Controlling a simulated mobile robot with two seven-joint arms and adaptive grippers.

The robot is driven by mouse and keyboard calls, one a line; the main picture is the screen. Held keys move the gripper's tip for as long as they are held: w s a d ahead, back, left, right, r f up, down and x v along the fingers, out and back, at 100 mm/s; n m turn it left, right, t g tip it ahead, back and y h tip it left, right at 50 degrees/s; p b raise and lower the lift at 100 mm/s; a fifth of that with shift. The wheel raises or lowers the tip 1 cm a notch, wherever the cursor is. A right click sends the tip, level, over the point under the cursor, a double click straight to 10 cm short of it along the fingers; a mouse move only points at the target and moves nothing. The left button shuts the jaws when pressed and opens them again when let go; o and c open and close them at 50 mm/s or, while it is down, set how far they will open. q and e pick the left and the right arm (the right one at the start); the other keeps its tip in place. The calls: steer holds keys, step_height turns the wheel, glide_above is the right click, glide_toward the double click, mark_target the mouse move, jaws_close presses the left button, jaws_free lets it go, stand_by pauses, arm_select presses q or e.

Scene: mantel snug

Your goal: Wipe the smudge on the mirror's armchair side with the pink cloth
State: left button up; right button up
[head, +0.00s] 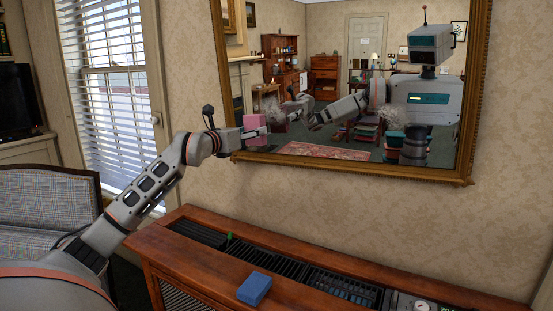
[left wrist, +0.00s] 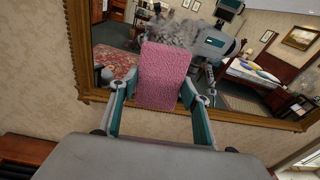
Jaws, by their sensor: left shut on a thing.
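The gilt-framed mirror (head: 350,169) hangs on the wall; its lower edge also shows in the left wrist view (left wrist: 77,50). A grey smudge (head: 291,112) marks the glass on the left, the side of the plaid armchair (head: 45,205). A second grey smudge (head: 394,118) lies further right. My left gripper (head: 245,132) is shut on the pink cloth (head: 254,123) at the mirror's lower left corner, left of the near smudge. In the left wrist view the cloth (left wrist: 162,78) stands between the fingers, below a grey smudge (left wrist: 172,30). I cannot tell whether it touches the glass. My right gripper is out of view.
A wooden cabinet (head: 200,282) with dark slatted panels runs below the mirror. On it are a blue block-like item (head: 254,288), a small green object (head: 229,236) and a device with a dial (head: 405,302). A window (head: 115,95) is at left. The wall below the mirror is clear.

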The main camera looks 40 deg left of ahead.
mark_target(244, 118)
arm_select(q)
steer(key=shift+t+y, duration=0.4)
steer(key=s+a+r, duration=0.2)
steer(key=r, duration=0.1)
steer(key=shift+a, duration=0.3)
steer(key=shift+w+a+r, duration=0.1)
steer(key=shift+r, duration=0.1)
steer(key=shift+w+a+r+n, duration=0.2)
steer(key=shift+w+n, duration=0.1)
steer(key=shift+w, duration=0.3)
steer(key=p+x, duration=0.1)
steer(key=x, duration=0.1)
steer(key=shift+w, duration=0.3)
steer(key=shift+f+x, duration=0.25)
steer(key=shift+x, duration=0.7)
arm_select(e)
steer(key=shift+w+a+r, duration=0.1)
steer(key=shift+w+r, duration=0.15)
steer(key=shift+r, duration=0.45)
arm_select(q)
steer(key=shift+p+x, duration=0.4)
steer(key=shift+x, duration=0.55)
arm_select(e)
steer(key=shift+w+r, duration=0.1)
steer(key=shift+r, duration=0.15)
